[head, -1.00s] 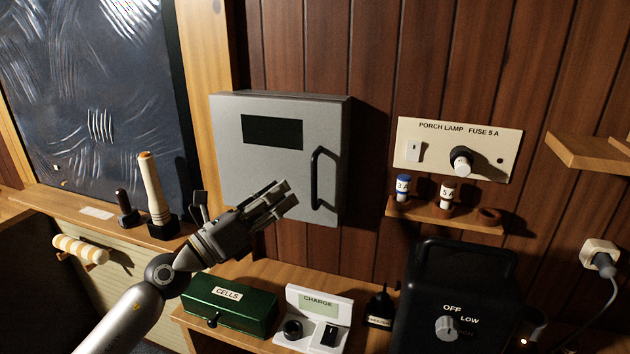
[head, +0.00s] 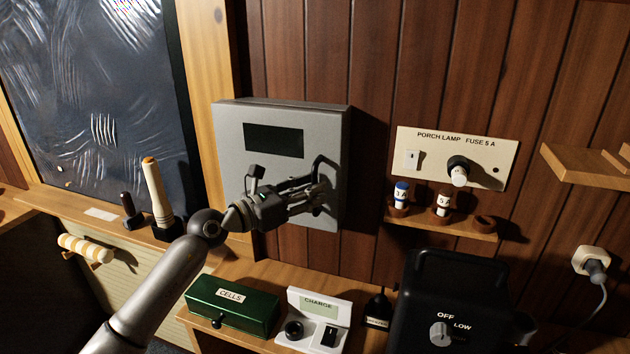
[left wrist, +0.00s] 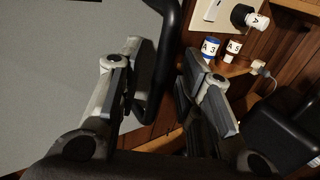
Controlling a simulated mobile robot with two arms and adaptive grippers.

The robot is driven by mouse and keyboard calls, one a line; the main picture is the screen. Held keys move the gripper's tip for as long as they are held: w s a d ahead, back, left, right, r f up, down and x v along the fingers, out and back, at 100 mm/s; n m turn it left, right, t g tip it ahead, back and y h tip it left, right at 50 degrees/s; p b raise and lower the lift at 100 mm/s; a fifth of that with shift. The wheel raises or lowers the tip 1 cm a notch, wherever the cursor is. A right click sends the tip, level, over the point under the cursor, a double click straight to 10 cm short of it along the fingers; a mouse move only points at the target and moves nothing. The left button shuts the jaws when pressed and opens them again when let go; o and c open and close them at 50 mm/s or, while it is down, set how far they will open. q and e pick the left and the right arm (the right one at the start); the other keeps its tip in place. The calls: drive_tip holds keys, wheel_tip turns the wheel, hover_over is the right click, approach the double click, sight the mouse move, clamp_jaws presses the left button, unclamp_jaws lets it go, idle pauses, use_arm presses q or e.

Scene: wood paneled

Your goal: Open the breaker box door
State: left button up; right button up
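The grey breaker box (head: 235,165) is mounted on the wood wall, and its door with a dark window (head: 273,140) looks closed. Its black bar handle (head: 325,160) is on the right side of the door. My left gripper (head: 318,193) is at the handle and hides its lower part. In the left wrist view, the left gripper (left wrist: 165,72) is open, with the handle (left wrist: 163,65) between its spread fingers, closer to the left one. Whether a finger touches it I cannot tell. My right gripper is not in view.
A porch lamp fuse panel (head: 437,165) and a small shelf with fuses (head: 455,225) are right of the box. Below stand a green cells box (head: 240,307), a white charger (head: 320,318) and a black heater-like unit (head: 450,280). A cream torch (head: 156,190) stands left.

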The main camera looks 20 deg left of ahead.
use_arm(q)
drive_tip(key=shift+x, duration=0.8)
clamp_jaws()
